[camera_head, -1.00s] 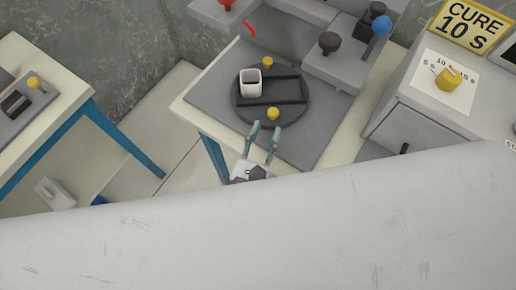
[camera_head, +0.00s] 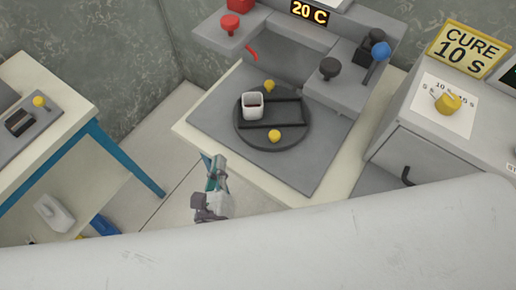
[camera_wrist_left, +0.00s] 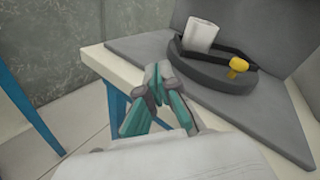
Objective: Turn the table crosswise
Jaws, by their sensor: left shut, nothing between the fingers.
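The round dark table (camera_head: 243,134) sits on a grey plate, with two dark rails running roughly left to right across it. It has a yellow knob (camera_head: 269,85) at its far rim and another yellow knob (camera_head: 275,136) at its near rim. A white cup (camera_head: 252,106) with dark contents stands on its left part; the cup also shows in the left wrist view (camera_wrist_left: 201,36). My left gripper (camera_head: 211,166) is shut and empty, apart from the table, off the bench's near left edge. In the left wrist view its fingers (camera_wrist_left: 156,78) are together. My right gripper is not in view.
Behind the table are a grey machine with a red button (camera_head: 230,24), a black knob (camera_head: 330,68), a blue-balled lever (camera_head: 380,50) and a "20 C" display (camera_head: 310,12). A yellow dial (camera_head: 448,104) sits at right. Another bench (camera_head: 75,105) stands at left.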

